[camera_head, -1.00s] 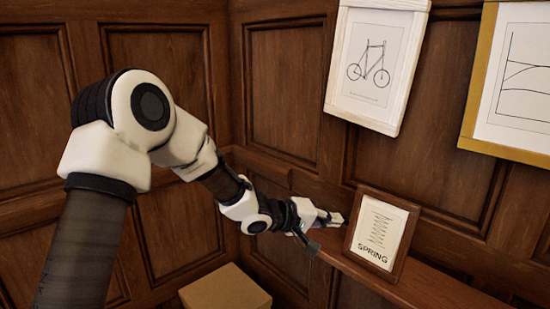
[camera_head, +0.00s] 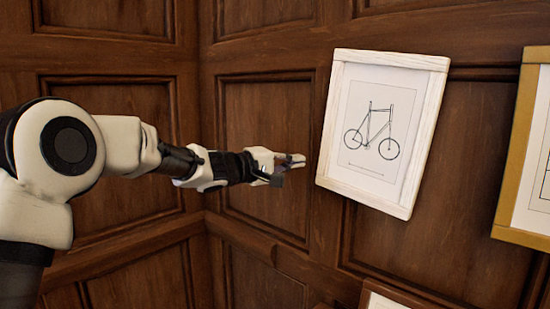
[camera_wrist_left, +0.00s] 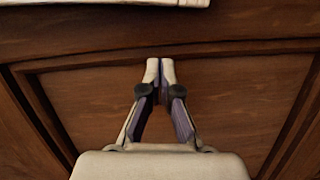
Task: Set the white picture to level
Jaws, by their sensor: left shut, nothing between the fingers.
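The white picture (camera_head: 429,139), a white-framed bicycle drawing, hangs on the panelled wall right of centre in the head view. It looks tilted clockwise, its lower end toward the left. My left gripper (camera_head: 303,160) is just left of the picture's lower left edge, fingers pointing right, with a small gap showing; I cannot tell its depth to the wall. In the left wrist view its fingers (camera_wrist_left: 160,68) are together and empty, facing a wood panel, with a strip of white frame (camera_wrist_left: 110,2) at the top edge. My right gripper is out of view.
A gold-framed picture (camera_head: 510,165) hangs to the right, cut off by the view. The top of a brown-framed picture (camera_head: 385,292) shows below the white one. A wooden ledge (camera_head: 240,238) runs along the wall below. The wall corner is left of the gripper.

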